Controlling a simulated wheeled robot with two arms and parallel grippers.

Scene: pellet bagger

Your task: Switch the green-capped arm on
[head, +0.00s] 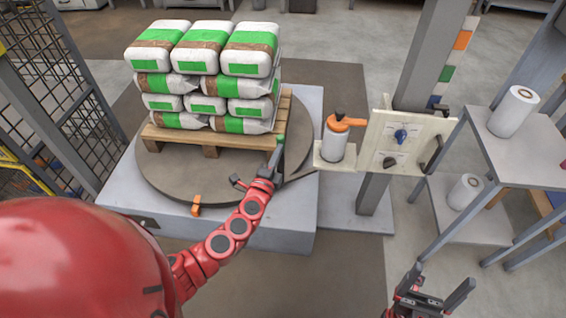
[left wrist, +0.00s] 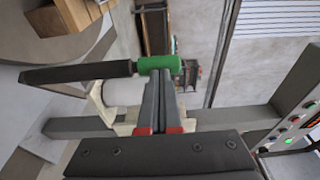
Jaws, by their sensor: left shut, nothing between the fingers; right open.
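The green-capped arm shows in the left wrist view as a dark bar (left wrist: 80,72) with a green cap (left wrist: 158,64) on its right end. In the head view its green cap (head: 281,138) is in front of the pallet's right corner; most of the bar is hard to make out there. My left gripper (head: 275,160) is shut and empty, its fingertips (left wrist: 163,76) right at the green cap. I cannot tell whether they touch it. My right gripper (head: 437,284) is open and empty at the lower right, away from the arm.
White and green bags (head: 250,50) are stacked on a wooden pallet (head: 210,142) on the round turntable (head: 165,180). To its right are a film roll (head: 333,142) with an orange top and a cream panel (head: 425,128) with knobs. A grey shelf (head: 520,160) stands far right.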

